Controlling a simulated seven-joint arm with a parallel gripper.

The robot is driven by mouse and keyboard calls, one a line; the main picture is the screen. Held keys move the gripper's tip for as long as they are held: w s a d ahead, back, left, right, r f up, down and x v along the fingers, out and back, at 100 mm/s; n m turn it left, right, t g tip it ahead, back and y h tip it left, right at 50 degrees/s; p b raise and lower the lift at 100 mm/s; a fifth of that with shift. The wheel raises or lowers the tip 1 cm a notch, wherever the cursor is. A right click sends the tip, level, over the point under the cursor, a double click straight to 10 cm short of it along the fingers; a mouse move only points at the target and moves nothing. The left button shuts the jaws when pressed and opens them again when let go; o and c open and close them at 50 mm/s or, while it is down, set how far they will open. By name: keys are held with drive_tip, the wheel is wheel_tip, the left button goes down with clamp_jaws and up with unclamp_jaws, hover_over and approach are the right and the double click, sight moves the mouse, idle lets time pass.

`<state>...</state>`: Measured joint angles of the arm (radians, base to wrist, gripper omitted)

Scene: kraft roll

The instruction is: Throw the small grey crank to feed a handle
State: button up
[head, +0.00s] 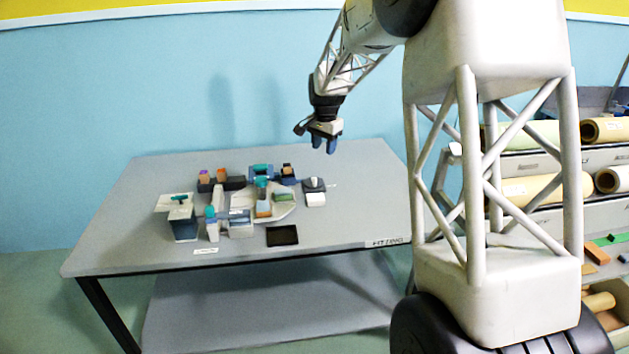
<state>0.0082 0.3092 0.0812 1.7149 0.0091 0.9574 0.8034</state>
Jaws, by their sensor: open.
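My gripper (325,146) hangs in the air above the back right part of the table, with blue fingertips pointing down. It is open and nothing shows between the fingers. On the table below stands a cluster of small fixtures. At its right is a dark block with a small grey knob and a thin arm (315,184); this may be the grey crank, but it is too small to be sure. A white block (315,199) sits just in front of it. My gripper is well above and apart from all of these. I cannot make out a handle for certain.
The grey table (345,225) has free room at its right and front. A pale round plate (284,211) bears several coloured blocks. Shelves with paper rolls (530,189) stand right.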

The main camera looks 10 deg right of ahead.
sight(315, 178)
drive_tip(key=w+f+m, duration=0.1)
drive_tip(key=w+f, duration=0.4)
drive_tip(key=w+f+m, duration=0.1)
drive_tip(key=w+f, duration=0.4)
drive_tip(key=w, duration=0.1)
drive_tip(key=w+f+m, duration=0.1)
drive_tip(key=w+f, duration=0.4)
drive_tip(key=shift+w+f+g, duration=0.15)
drive_tip(key=shift+w+g, duration=0.05)
drive_tip(key=shift+g, duration=0.1)
drive_tip(key=shift+f, duration=0.15)
drive_tip(key=shift+f, duration=3.75)
clamp_jaws()
